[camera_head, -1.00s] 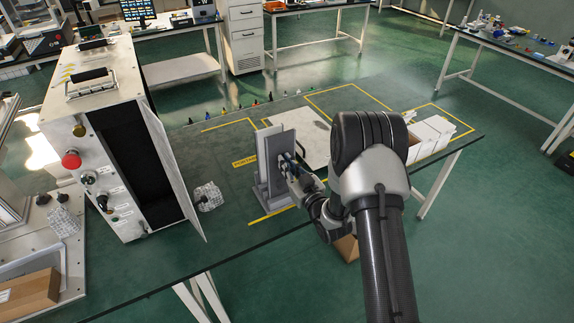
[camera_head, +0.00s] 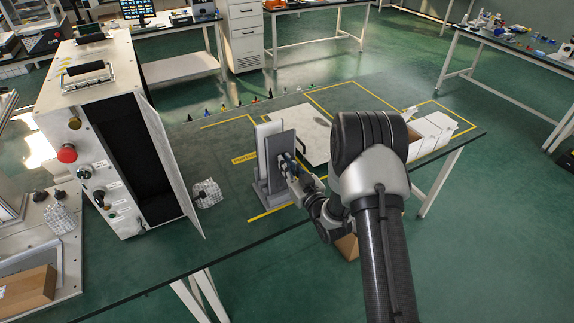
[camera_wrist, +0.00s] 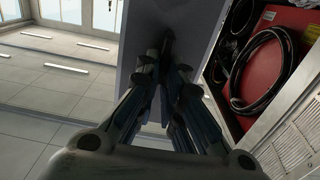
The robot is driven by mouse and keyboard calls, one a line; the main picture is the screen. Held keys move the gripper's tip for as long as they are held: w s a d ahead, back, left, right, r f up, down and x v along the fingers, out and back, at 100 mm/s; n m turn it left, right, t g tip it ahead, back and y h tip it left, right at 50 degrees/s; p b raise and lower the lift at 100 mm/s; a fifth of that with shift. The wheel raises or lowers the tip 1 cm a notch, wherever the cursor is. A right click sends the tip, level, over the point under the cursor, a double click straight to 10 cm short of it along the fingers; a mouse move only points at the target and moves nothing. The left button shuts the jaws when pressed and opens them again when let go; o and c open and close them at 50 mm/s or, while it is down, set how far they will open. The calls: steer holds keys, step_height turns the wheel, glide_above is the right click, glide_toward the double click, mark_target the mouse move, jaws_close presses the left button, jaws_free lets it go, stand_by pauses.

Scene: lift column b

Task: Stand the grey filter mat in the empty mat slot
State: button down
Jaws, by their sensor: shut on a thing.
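The grey filter mat (camera_head: 281,147) stands upright at the near side of the table's middle, a flat dark grey panel. A paler upright panel (camera_head: 261,138) stands close behind it to the left. Both are at a low grey rack (camera_head: 262,196). My gripper (camera_head: 294,168) is at the mat's right face, shut on the mat. In the wrist view the fingers (camera_wrist: 165,62) reach to the mat's grey face (camera_wrist: 138,38). The mat's lower edge and the slot under it are mostly hidden, so I cannot tell how deep it sits.
A white cabinet (camera_head: 92,150) with an open door stands to the left. A clear lattice block (camera_head: 207,193) lies between it and the rack. A white flat plate (camera_head: 305,135) lies behind, and a box of white packs (camera_head: 432,132) stands to the right, beyond my arm.

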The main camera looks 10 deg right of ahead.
steer(key=shift+f+b, duration=0.55)
steer(key=shift+f, duration=0.1)
steer(key=c, duration=1.7)
jaws_free()
steer(key=shift+o, duration=0.2)
steer(key=shift+s, duration=0.1)
steer(key=b+v, duration=0.1)
steer(key=v, duration=0.7)
